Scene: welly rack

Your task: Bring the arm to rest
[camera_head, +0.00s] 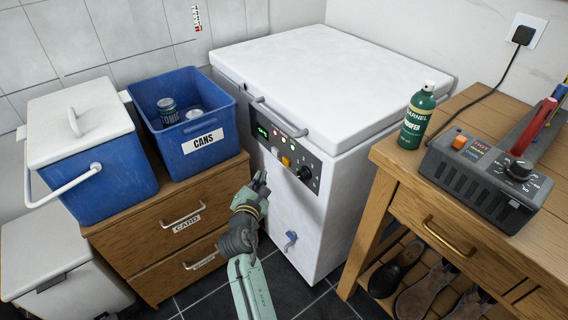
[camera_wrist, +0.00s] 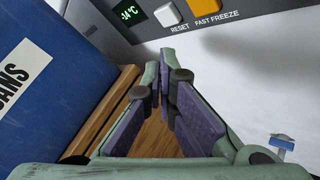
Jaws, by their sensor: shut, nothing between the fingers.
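My gripper (camera_head: 258,182) is in front of the white chest freezer (camera_head: 335,75), near the left end of its control panel (camera_head: 290,160). My arm reaches up to it from the bottom of the head view. In the wrist view my gripper (camera_wrist: 164,62) is shut and empty, with its purple pads angled together at the tips. I cannot tell whether the tips touch anything.
The wooden drawer unit (camera_head: 165,245) stands left of my gripper, bearing a blue CANS bin (camera_head: 205,158) and a blue lidded box (camera_head: 105,195). A wooden bench (camera_head: 400,180) is on the right, with a green bottle (camera_head: 416,118) and a grey device (camera_head: 480,175). Dark floor tiles (camera_head: 285,275) are clear in front.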

